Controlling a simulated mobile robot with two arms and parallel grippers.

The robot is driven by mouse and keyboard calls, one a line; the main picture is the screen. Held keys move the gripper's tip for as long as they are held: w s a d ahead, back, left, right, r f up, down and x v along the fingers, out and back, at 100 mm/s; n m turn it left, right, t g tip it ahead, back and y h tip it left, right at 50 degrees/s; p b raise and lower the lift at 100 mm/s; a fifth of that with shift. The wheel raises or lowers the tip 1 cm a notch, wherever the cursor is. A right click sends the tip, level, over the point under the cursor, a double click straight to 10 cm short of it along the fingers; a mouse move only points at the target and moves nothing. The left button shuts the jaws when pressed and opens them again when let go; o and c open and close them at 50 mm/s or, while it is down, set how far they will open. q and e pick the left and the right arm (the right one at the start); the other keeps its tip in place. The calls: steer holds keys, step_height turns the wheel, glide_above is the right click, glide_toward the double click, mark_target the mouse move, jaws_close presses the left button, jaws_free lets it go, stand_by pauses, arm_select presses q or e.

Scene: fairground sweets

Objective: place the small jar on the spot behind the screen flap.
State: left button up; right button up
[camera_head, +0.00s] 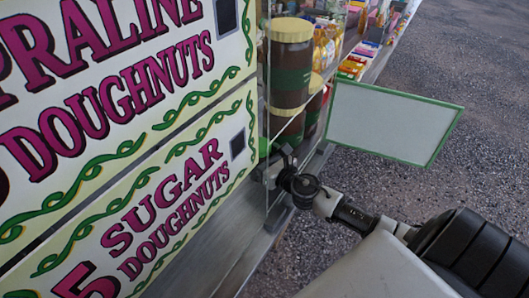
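A white screen flap (392,122) with a thin green border stands out to the right of the stall, in the middle right of the head view. A large brown jar (289,75) with a cream lid and green label stands behind clear glass at the stall's edge. A shorter brown jar (313,112), also cream-lidded, is partly hidden beside it. I cannot tell which is the small jar. The spot is not visible. My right gripper (279,163) is at the stall's edge below the jars, left of the flap; its fingers are too small and dark to read. My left gripper is not in view.
Doughnut sign boards (120,110) fill the left side. A grey metal ledge (225,255) runs along the stall's lower edge. Colourful packets (357,62) line the shelf further back. Open grey asphalt (480,100) lies to the right.

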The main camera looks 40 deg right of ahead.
steer(key=shift+s+r, duration=0.1)
steer(key=shift+r, duration=0.05)
steer(key=s+b, duration=0.1)
steer(key=s, duration=0.2)
steer(key=s+d+b, duration=0.1)
steer(key=s, duration=0.3)
steer(key=s+b, duration=0.1)
steer(key=s, duration=0.2)
steer(key=shift+s+d, duration=0.15)
steer(key=shift+d, duration=0.05)
steer(key=shift+s+d, duration=0.1)
steer(key=shift+s, duration=0.65)
